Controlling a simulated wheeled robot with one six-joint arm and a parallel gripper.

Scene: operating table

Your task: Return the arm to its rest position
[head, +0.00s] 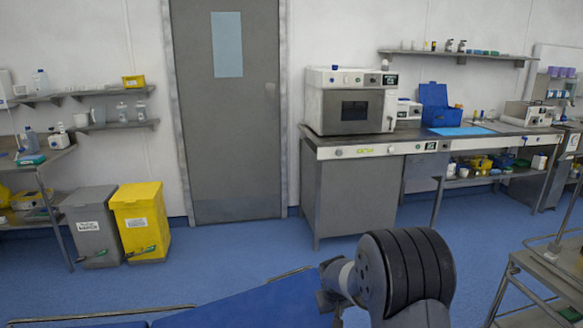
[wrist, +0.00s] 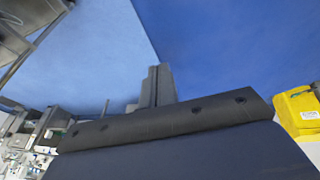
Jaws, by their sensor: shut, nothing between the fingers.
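My gripper (wrist: 160,72) shows in the wrist view as two grey fingers pressed together, with nothing between them. Behind the fingers is the dark, bolted body of my own wrist. A blue operating table surface (wrist: 215,55) lies beyond the fingertips; the distance to it is hard to judge. In the head view my arm is folded at the front right, over the edge of the blue operating table (head: 250,308). The gripper itself is hidden there.
A metal trolley (head: 535,275) stands at the right. A grey bin (head: 90,225) and a yellow bin (head: 140,220) stand by the left wall. A workbench (head: 350,150) with equipment lines the back wall. Blue floor (head: 225,245) is clear between.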

